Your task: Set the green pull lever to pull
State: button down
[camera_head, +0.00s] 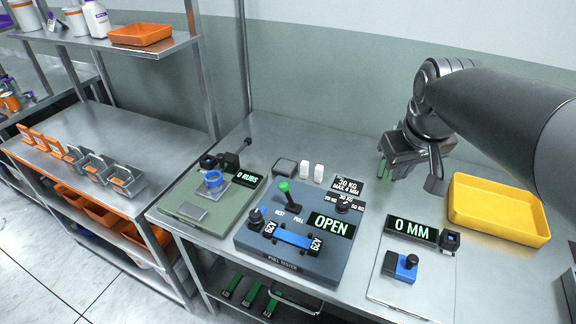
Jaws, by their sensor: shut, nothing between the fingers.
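The pull tester (258,257) is a blue-grey box on the steel bench. The green pull lever (284,187) stands on its top, a green knob on a dark shaft. The lever leans to the left, towards the REST label and away from the PULL label. The tester's display (332,225) reads OPEN. My gripper (431,176) is at the back right, above the bench, well apart from the lever. It is shut and empty.
Left of the tester is a green rubbing device (187,211) reading 0 RUBS. Right is a white plate (385,276) with a 0 MM display. A yellow tray (500,232) lies at the right. Bench between tester and gripper is mostly clear.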

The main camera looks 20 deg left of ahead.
jog(key=w+a+f+n+g, duration=0.1)
jog(key=w+a+f+n, duration=0.15)
jog(key=a, duration=0.55)
jog(key=w+a+f+n, duration=0.1)
jog(key=w+a+n, duration=0.15)
jog(key=a, duration=0.65)
jog(key=n+g, duration=0.2)
jog(key=n, duration=0.2)
send_over(287, 196)
jog(key=w+a, duration=0.1)
jog(key=a, duration=0.5)
jog(key=shift+y, duration=0.3)
notch_tip(287, 196, down, 6)
jog(key=shift+w+a+r, duration=0.1)
jog(key=shift+a+r, duration=0.05)
